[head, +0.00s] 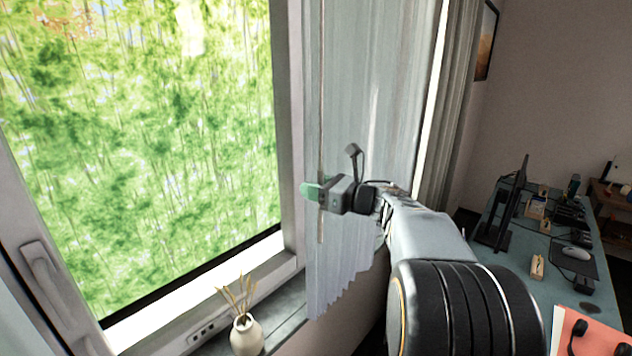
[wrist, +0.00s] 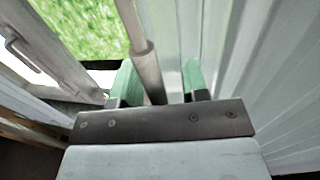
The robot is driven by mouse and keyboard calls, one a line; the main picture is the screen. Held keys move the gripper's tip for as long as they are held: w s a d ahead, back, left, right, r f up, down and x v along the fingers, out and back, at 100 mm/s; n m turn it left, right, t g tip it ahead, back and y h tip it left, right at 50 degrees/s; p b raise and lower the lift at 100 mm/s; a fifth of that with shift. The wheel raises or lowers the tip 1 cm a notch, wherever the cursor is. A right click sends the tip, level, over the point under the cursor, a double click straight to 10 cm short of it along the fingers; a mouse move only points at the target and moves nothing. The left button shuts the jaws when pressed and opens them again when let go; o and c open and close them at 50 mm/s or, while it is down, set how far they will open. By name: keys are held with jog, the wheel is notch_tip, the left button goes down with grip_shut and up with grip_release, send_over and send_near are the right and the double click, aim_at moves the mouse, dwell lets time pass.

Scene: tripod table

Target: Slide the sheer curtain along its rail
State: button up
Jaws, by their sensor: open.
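The sheer curtain (head: 372,90) hangs in pale grey-blue folds right of the window in the head view. It also fills the right of the wrist view (wrist: 250,75). A thin wand (head: 321,110) hangs upright along the curtain's left edge. My gripper (head: 312,190) is at the wand's lower part, in front of the curtain. In the wrist view my gripper (wrist: 160,85) is open, and the wand (wrist: 147,65) runs between its green fingers, nearer the left one. I cannot tell whether it touches a finger. The rail is out of view.
The window (head: 150,140) is on the left, with a handle (head: 45,280) on its frame. A white vase with reeds (head: 247,335) stands on the sill below. A thicker grey curtain (head: 455,110) hangs further right. A cluttered desk (head: 530,245) stands at the right.

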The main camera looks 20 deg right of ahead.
jog(key=shift+w+a, duration=0.15)
jog(key=shift+w, duration=0.05)
grip_shut()
dwell(0.4)
